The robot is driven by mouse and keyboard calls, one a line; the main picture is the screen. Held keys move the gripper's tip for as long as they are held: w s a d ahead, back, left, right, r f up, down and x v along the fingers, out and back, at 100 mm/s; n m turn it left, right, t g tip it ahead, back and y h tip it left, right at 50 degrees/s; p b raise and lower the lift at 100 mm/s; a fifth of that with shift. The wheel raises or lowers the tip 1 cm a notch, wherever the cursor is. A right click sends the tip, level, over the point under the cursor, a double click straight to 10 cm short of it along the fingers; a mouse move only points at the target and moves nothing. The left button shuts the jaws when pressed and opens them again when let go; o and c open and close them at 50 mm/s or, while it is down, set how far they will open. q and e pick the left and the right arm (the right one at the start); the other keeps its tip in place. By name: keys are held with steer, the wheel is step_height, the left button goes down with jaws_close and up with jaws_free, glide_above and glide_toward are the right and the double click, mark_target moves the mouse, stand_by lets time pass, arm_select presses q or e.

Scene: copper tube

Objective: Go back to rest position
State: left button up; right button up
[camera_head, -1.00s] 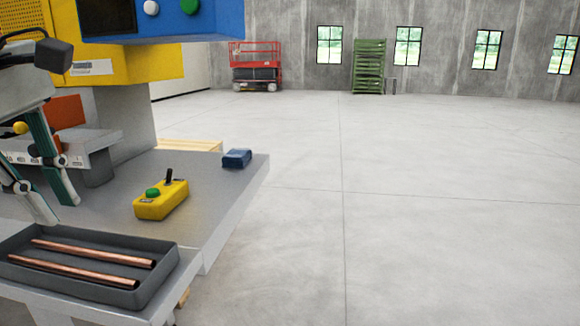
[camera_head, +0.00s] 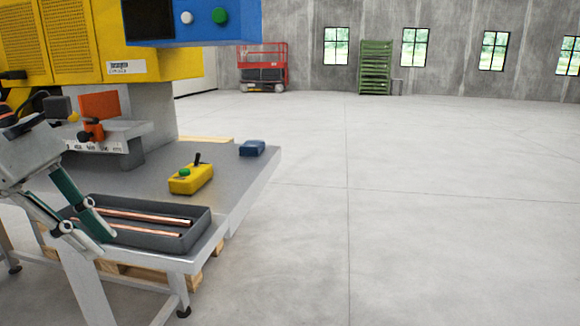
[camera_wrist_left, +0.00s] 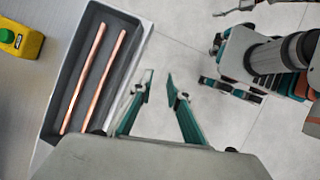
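Two copper tubes (camera_head: 145,221) lie side by side in a dark grey tray (camera_head: 200,235) at the near end of the metal bench. The tubes (camera_wrist_left: 84,75) and the tray (camera_wrist_left: 45,128) also show at the left of the left wrist view. My left gripper (camera_head: 88,222) is in front of the tray's left end in the head view. In the left wrist view its fingers (camera_wrist_left: 158,82) are apart with nothing between them, beside the tray over the floor. A teal-and-black mechanism (camera_wrist_left: 232,70) at the right of that view looks like my right gripper; its finger state is unclear.
A yellow control box (camera_head: 190,181) with a green button and a blue object (camera_head: 252,148) stand on the bench (camera_head: 235,190). A yellow and blue machine (camera_head: 160,65) rises behind. The floor to the right is open; a red lift (camera_head: 262,70) and green rack (camera_head: 375,68) stand far back.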

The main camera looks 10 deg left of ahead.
arm_select(q)
step_height(320, 180, down, 31)
steer(key=n+t+h, duration=0.4)
steer(key=n+t, duration=0.8)
steer(key=n, duration=1.8)
steer(key=s+d+f+n+g+y, duration=0.2)
steer(key=s+d+f+n+y, duration=0.1)
steer(key=s+d+f+n, duration=0.45)
steer(key=s+d+f+n+g+y, duration=0.1)
steer(key=s+d+f+n+y, duration=0.25)
steer(key=s+f+n, duration=0.5)
steer(key=shift+s+d+r+n+g+p, duration=0.15)
steer(key=shift+r+n+p, duration=0.65)
steer(key=shift+p, duration=2.55)
steer(key=shift+d+r+n+g+p, duration=0.2)
steer(key=shift+r+p, duration=1.05)
steer(key=shift+p, duration=2.05)
arm_select(e)
step_height(320, 180, up, 6)
steer(key=s, duration=0.1)
steer(key=shift+s+d+m, duration=0.15)
steer(key=shift+s+m, duration=0.15)
steer(key=shift+s, duration=0.05)
